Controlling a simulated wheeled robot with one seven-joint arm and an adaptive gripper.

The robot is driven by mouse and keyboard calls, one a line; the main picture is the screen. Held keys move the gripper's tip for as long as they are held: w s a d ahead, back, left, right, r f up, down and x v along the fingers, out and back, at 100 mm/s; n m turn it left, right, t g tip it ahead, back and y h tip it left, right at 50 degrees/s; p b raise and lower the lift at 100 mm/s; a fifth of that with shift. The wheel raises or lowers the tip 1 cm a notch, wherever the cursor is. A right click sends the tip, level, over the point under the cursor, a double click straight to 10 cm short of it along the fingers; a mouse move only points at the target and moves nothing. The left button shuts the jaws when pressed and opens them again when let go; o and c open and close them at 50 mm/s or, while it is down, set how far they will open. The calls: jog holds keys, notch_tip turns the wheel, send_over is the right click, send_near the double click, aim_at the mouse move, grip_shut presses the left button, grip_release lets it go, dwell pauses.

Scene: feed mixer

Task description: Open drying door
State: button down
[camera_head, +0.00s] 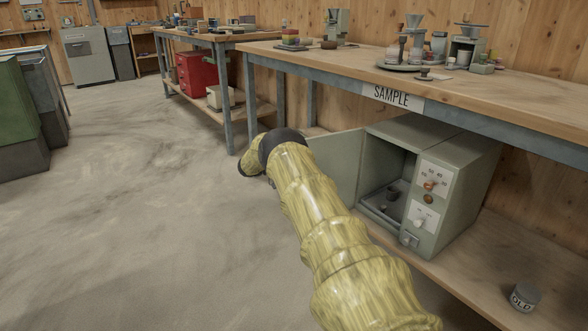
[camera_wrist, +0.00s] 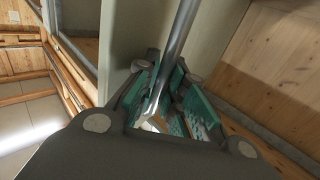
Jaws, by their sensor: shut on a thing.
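The drying oven (camera_head: 468,155), a grey-green box, stands on the lower shelf under the sample bench. Its door (camera_head: 338,165) stands swung open to the left, and the dark chamber (camera_head: 385,188) shows with small dark items inside. My gripper (camera_wrist: 165,95) is shut around a metal bar handle (camera_wrist: 180,40) in the wrist view, with its teal pads on either side. The pale door panel (camera_wrist: 128,35) is right behind the handle. In the head view my arm hides the gripper, the handle and part of the door.
The bench top (camera_head: 480,85) with a sample label (camera_head: 391,97) overhangs the oven. A dark jar (camera_head: 524,297) stands on the lower shelf at the right. A bench leg (camera_head: 250,100) is left of the door. The concrete floor (camera_head: 130,220) at the left is clear.

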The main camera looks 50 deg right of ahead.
jog(key=shift+w+d+f+y, duration=0.1)
jog(key=shift+w+d+y, duration=0.1)
jog(key=shift+y, duration=0.1)
dwell(0.4)
jog(key=c, duration=1.5)
grip_release()
jog(key=shift+v, duration=3.8)
jog(key=shift+f, duration=0.1)
